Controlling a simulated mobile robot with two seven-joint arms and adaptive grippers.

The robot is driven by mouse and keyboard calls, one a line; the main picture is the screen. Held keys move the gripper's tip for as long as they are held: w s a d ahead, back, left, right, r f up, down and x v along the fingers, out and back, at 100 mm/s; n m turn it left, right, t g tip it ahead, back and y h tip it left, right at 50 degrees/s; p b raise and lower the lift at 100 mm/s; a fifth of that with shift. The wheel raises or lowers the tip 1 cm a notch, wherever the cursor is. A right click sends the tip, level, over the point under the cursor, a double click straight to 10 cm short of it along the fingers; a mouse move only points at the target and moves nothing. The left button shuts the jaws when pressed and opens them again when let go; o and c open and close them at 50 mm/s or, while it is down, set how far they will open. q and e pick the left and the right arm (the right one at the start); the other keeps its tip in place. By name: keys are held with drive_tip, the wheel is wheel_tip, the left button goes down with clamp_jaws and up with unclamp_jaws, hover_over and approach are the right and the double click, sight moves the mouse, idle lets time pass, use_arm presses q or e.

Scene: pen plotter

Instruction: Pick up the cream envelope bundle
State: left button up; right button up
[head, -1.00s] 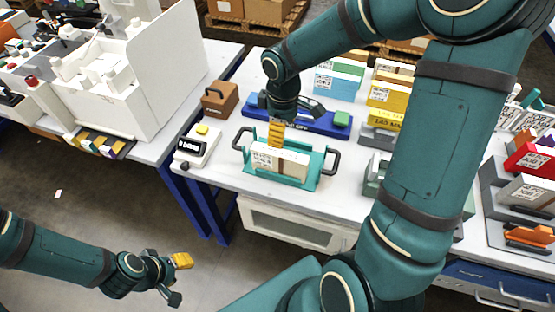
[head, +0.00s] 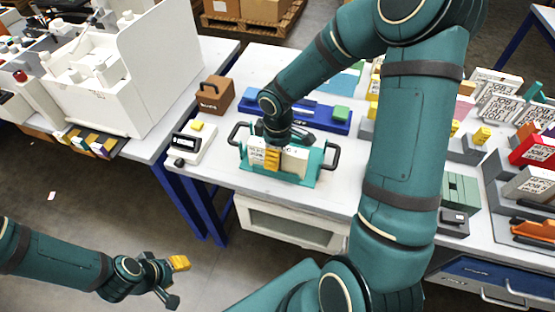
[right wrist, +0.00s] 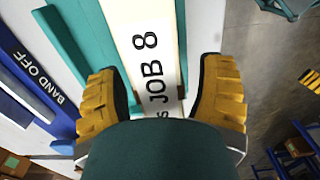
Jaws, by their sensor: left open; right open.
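The cream envelope bundle (head: 296,157) stands in a teal tray (head: 310,176) with dark handles near the table's front edge. In the right wrist view the bundle (right wrist: 150,45) shows its top with "JOB 8" printed on it. My right gripper (head: 272,158) is down at the bundle, its near yellow fingertip in front of the near face. In the right wrist view its two yellow fingers (right wrist: 161,98) are apart, one on each side of the bundle; I cannot tell whether they touch it. My left gripper (head: 177,280) is open and empty, low at the lower left, away from the table.
A blue fixture (head: 325,117) lies just behind the tray. A white device with a dark display (head: 190,145) and a brown block with a handle (head: 214,95) stand to the left. Several coloured bundles and holders fill the right side of the table. A white machine (head: 140,75) stands at upper left.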

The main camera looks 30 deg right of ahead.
drive_tip(key=shift+r, duration=0.1)
clamp_jaws()
drive_tip(key=shift+r, duration=0.1)
